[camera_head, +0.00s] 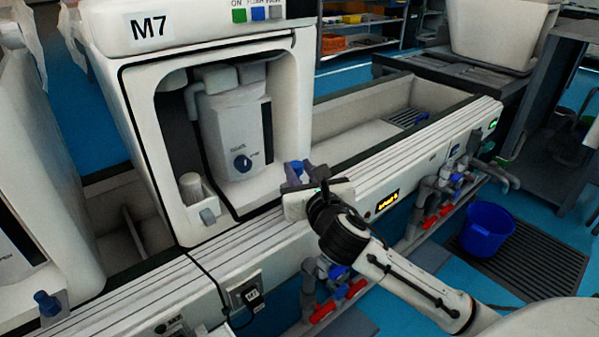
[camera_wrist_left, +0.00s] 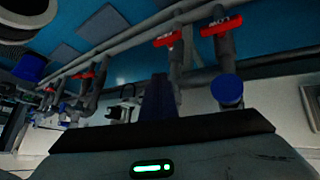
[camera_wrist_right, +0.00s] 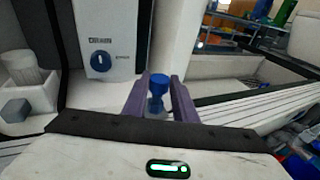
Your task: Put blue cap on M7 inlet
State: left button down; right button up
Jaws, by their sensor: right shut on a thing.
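The blue cap (camera_wrist_right: 157,92) stands upright between the two purple fingers of my right gripper (camera_wrist_right: 158,100), which is shut on it. In the head view the right gripper (camera_head: 298,176) holds the blue cap (camera_head: 298,167) above the front rim of the white M7 unit (camera_head: 140,75), to the right of its open bay. My left gripper (camera_wrist_left: 156,97) shows in the left wrist view as one dark blue block with no visible gap, shut and empty, near the pipes. It is not visible in the head view. I cannot tell which opening is the M7 inlet.
A second blue cap-like piece (camera_head: 47,304) stands on the bench at the lower left. Pipes with red valve handles (camera_head: 323,311) run below the bench front. A blue bucket (camera_head: 486,229) stands on the floor. The trough (camera_head: 350,140) right of M7 is mostly clear.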

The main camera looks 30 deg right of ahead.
jog(key=shift+f, duration=0.1)
jog(key=shift+f, duration=0.5)
jog(key=o, duration=1)
